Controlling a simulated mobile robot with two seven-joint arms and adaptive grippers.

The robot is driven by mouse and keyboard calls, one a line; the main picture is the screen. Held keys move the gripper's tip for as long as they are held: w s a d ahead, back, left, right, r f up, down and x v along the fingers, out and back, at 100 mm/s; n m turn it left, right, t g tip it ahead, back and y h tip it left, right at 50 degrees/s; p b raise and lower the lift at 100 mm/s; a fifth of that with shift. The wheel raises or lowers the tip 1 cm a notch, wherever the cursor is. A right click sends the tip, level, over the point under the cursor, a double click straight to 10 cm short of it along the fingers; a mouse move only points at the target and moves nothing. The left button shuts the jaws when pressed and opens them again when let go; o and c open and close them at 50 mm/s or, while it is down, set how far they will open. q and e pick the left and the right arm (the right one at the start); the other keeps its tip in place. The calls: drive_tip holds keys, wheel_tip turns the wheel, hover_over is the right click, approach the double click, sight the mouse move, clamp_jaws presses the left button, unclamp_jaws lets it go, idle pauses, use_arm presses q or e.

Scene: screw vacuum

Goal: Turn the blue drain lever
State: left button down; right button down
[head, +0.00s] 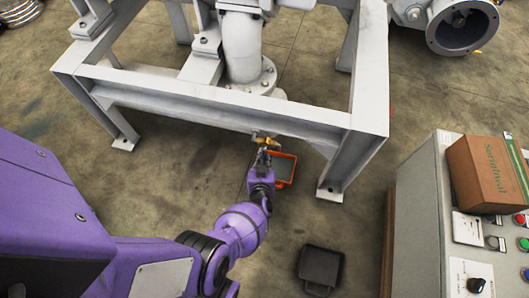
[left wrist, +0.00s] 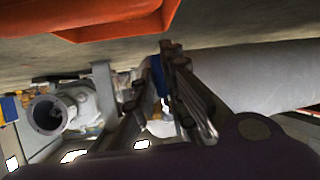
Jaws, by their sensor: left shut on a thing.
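The blue drain lever (left wrist: 157,72) shows in the left wrist view as a blue strip between my left gripper's fingers. My left gripper (head: 263,155) is shut on it, under the front beam of the grey frame. In the left wrist view the fingers (left wrist: 154,84) partly cover the lever. A brass-coloured drain valve (head: 264,141) shows just beyond the gripper in the head view. The lever is too small and covered to make out there, and I cannot tell its angle. My right gripper is in neither view.
An orange tray (head: 294,172) stands on the floor below the valve, close to the gripper. The grey steel frame (head: 205,100) spans above. A dark case (head: 321,268) lies on the floor. A control cabinet (head: 422,210) carrying a brown box (head: 485,175) stands at the right.

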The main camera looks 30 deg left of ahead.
use_arm(q)
drive_tip(key=shift+a, duration=0.1)
drive_tip(key=shift+m, duration=0.3)
drive_tip(key=shift+y, duration=0.3)
drive_tip(key=c, duration=1.8)
unclamp_jaws()
